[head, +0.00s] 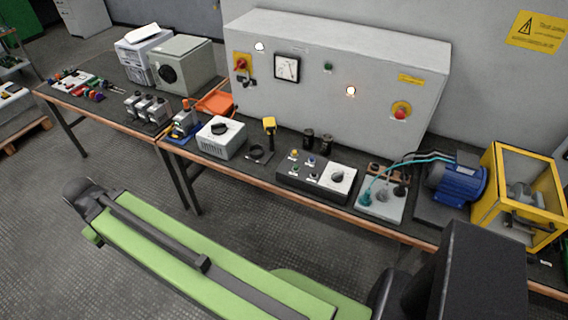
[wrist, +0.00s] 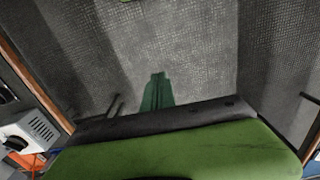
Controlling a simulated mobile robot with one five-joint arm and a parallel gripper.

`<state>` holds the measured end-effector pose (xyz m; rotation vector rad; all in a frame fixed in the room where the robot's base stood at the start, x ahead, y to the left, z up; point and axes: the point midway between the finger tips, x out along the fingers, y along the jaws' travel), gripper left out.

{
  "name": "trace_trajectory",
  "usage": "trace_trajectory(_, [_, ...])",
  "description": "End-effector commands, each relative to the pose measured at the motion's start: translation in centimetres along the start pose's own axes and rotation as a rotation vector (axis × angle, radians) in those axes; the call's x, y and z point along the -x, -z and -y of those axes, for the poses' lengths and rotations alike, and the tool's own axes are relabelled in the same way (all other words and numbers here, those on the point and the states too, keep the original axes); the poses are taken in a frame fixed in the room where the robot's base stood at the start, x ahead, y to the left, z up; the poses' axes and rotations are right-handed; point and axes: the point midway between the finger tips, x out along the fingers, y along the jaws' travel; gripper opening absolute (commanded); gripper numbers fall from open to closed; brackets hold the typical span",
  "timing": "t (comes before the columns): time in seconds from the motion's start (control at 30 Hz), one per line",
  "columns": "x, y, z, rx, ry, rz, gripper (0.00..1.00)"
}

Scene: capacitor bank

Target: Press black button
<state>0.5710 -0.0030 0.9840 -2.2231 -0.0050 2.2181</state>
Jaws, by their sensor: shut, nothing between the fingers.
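The black control box (head: 318,183) lies on the bench in the head view. Its left part has small buttons: a yellow one (head: 294,154), a blue one (head: 310,162) and darker ones in the front row, too small to tell their colours surely. A white plate with a dial (head: 338,178) is on its right part. Small dark knobs or buttons (head: 247,83) also sit under the red and yellow switch on the grey cabinet. My gripper's fingers do not show in either view. My green arm lies in front of the bench, apart from the box.
The grey cabinet (head: 330,60) stands at the back with lit lamps. A grey dial box (head: 220,138), a yellow tool (head: 269,127), a blue motor (head: 458,183) and a yellow cage (head: 520,195) stand on the bench. The wrist view shows mostly floor (wrist: 190,50).

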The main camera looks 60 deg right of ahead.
Motion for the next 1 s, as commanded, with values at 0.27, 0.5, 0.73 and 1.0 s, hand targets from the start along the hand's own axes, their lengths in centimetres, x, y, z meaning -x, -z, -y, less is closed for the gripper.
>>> trace_trajectory(0.27, [0.0, 0.0, 0.0, 0.001, 0.0, 0.0, 0.0])
trace_trajectory(0.5, [-0.6, 0.5, -2.0, -0.035, -0.015, -0.016, 0.0])
trace_trajectory(0.73, [-2.8, 1.4, -14.8, -0.257, -0.135, -0.101, 0.0])
trace_trajectory(1.0, [-4.4, -2.8, -33.3, -0.525, -0.325, -0.186, 0.0])
